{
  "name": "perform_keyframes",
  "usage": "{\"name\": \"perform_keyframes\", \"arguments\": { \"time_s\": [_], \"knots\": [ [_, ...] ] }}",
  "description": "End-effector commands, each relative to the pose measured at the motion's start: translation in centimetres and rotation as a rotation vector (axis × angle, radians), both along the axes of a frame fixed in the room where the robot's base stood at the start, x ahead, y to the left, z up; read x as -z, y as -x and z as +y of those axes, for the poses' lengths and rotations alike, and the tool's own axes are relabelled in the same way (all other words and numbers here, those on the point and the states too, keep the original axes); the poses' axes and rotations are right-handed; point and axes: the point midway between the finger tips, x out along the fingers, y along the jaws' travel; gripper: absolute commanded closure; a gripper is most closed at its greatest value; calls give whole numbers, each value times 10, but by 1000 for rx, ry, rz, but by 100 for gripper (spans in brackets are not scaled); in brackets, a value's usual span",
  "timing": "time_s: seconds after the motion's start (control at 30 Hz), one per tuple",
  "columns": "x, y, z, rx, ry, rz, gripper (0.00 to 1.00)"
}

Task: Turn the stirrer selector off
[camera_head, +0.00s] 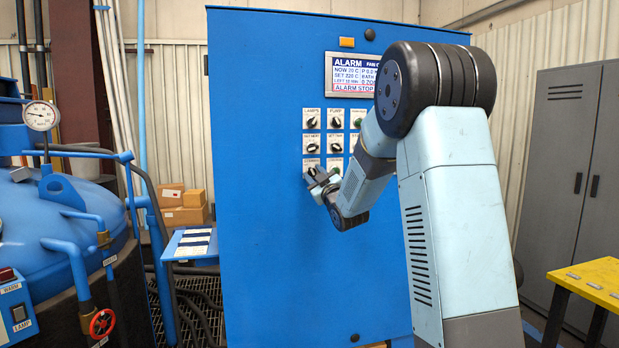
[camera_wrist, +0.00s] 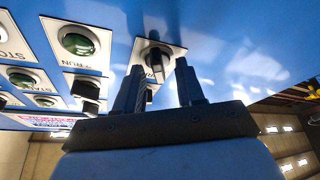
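The tall blue control cabinet (camera_head: 265,120) carries rows of black selector knobs and buttons on white plates. My gripper (camera_head: 318,178) is at the lower left of this group in the head view and covers part of a plate there. In the wrist view, a black selector knob (camera_wrist: 155,62) on a white plate lies between the two fingertips of my gripper (camera_wrist: 160,67). The fingers are open, with a gap visible on each side of the knob. I cannot read this knob's label, so I cannot tell whether it is the stirrer selector.
A display (camera_head: 350,75) with an alarm message sits above the controls. In the wrist view, a green button (camera_wrist: 78,42) and a neighbouring selector (camera_wrist: 85,88) are to the left. A blue vessel (camera_head: 55,230) stands left, a yellow table (camera_head: 595,280) right.

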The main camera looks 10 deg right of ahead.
Motion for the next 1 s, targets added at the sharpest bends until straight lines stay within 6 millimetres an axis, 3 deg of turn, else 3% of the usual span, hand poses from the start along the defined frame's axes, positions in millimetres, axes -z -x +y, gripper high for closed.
{"name": "perform_keyframes", "arguments": {
  "time_s": [0.2, 0.37, 0.8, 1.0],
  "knots": [
    [2, 2, -1, 1, 0, 2, 62],
    [7, 17, -5, 2, 0, 3, 62],
    [36, 95, -22, 2, 0, 3, 62],
    [45, 118, -26, 2, 0, 3, 62]
  ]
}}
